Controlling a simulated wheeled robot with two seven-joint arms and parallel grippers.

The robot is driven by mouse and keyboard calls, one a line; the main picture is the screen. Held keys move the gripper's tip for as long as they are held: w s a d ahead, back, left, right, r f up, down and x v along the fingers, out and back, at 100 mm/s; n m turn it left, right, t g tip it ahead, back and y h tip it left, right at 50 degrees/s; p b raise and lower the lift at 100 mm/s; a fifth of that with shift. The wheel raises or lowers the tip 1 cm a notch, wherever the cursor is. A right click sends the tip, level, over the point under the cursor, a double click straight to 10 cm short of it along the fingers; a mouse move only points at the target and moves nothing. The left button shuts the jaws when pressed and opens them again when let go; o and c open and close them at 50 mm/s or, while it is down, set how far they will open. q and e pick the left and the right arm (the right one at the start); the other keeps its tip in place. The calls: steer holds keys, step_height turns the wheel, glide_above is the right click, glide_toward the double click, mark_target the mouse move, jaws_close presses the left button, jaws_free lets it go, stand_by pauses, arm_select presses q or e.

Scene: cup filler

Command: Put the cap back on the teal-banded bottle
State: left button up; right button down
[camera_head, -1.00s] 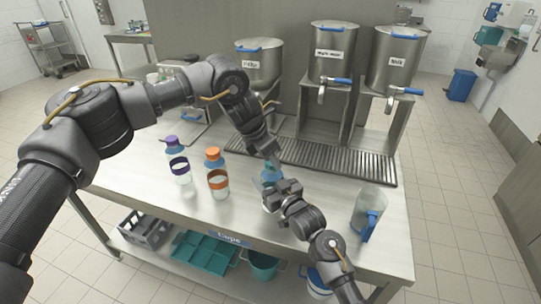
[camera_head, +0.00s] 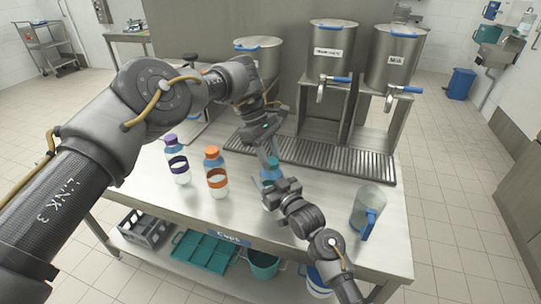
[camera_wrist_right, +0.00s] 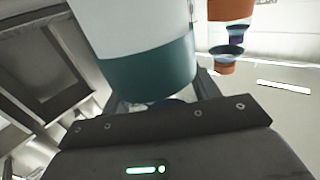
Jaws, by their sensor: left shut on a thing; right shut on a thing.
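The teal-banded bottle (camera_head: 269,172) stands upright on the steel table, partly hidden by my grippers. In the right wrist view its teal band (camera_wrist_right: 150,73) fills the top middle, below a white body.
An orange-banded bottle (camera_head: 216,178) and a purple-banded bottle (camera_head: 178,165) stand capped to the left. A clear pitcher with a blue handle (camera_head: 369,212) stands to the right. A drip grate (camera_head: 335,158) and steel dispensers (camera_head: 331,50) are behind. The table between bottle and pitcher is clear.

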arm_select(q)
steer(key=o, duration=1)
steer(key=shift+r, duration=0.1)
steer(key=shift+r, duration=2.2)
steer(key=shift+c, duration=0.2)
